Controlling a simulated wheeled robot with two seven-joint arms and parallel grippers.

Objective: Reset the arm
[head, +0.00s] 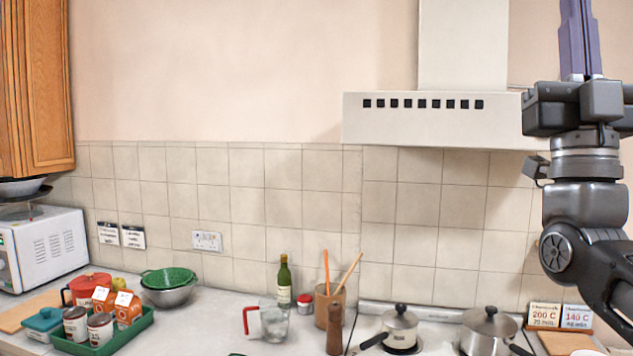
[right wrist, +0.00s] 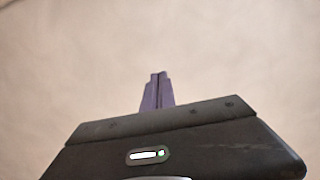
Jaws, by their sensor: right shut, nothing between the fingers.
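My right arm comes in at the right edge of the head view and bends upward. My right gripper (head: 577,35) points straight up in front of the wall, to the right of the range hood. Its purple-grey fingers lie together with nothing between them. In the right wrist view, the shut fingers (right wrist: 157,92) stand against a plain, blurred pale surface. My left gripper does not show in either view.
The range hood (head: 430,120) is close to the left of my right gripper. Below, the counter holds saucepans (head: 399,327), a green bottle (head: 284,283), a glass jug (head: 275,322), a colander (head: 168,278), a green tray (head: 141,329) and a microwave (head: 45,250). A wooden cupboard (head: 35,85) hangs at left.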

